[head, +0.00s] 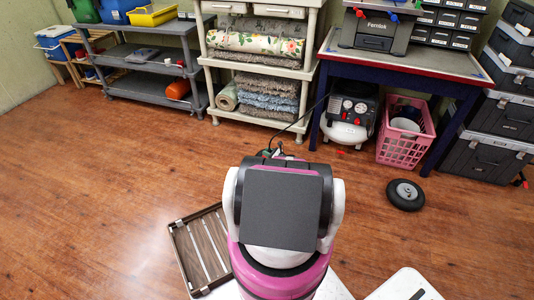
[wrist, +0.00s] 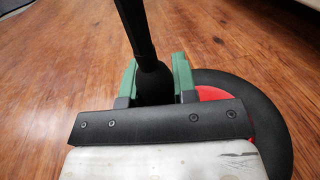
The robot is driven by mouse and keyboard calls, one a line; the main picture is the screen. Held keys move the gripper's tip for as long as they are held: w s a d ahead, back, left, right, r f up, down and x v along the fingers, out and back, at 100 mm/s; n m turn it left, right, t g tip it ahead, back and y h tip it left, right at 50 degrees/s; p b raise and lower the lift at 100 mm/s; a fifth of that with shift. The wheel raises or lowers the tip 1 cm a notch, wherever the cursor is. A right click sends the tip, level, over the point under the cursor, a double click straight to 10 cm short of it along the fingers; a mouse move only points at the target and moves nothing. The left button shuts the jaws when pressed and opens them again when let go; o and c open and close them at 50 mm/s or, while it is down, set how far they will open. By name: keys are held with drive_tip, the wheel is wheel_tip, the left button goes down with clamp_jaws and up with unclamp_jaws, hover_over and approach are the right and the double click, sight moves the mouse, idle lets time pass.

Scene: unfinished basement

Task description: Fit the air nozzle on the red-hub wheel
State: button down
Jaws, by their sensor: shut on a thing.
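My gripper (wrist: 155,78) has green fingers shut on the black air nozzle (wrist: 153,84), with its black hose running up and away in the wrist view. The red-hub wheel (wrist: 266,96) lies on the floor to the right of the fingers, with a black tyre and part of a red hub showing. My gripper's dark plate hides much of it. I cannot tell whether the nozzle touches the wheel. In the head view my arm hides the nozzle and this wheel, and a thin black hose (head: 304,117) runs from the compressor (head: 350,112) to behind my arm.
Another wheel with a grey hub (head: 405,194) lies on the floor at right. A pink basket (head: 402,150) and the compressor sit by the workbench (head: 440,62). A slatted tray (head: 180,246) lies left of my arm. Open wooden floor (head: 90,190) spreads left.

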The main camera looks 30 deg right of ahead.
drive_tip(key=shift+f, duration=0.6)
idle(0.4)
drive_tip(key=c, duration=0.8)
unclamp_jaws()
drive_tip(key=shift+r, duration=0.1)
drive_tip(key=a+r, duration=0.5)
drive_tip(key=r, duration=0.5)
drive_tip(key=a+r+n+g+y, duration=0.1)
drive_tip(key=a+r, duration=0.3)
drive_tip(key=r, duration=0.6)
drive_tip(key=a+r+y, duration=0.1)
drive_tip(key=a+r, duration=0.4)
drive_tip(key=r, duration=0.5)
drive_tip(key=shift+w+a+r+n+g, duration=0.15)
drive_tip(key=shift+w+a+n+g, duration=0.15)
drive_tip(key=shift+w+a+n, duration=0.1)
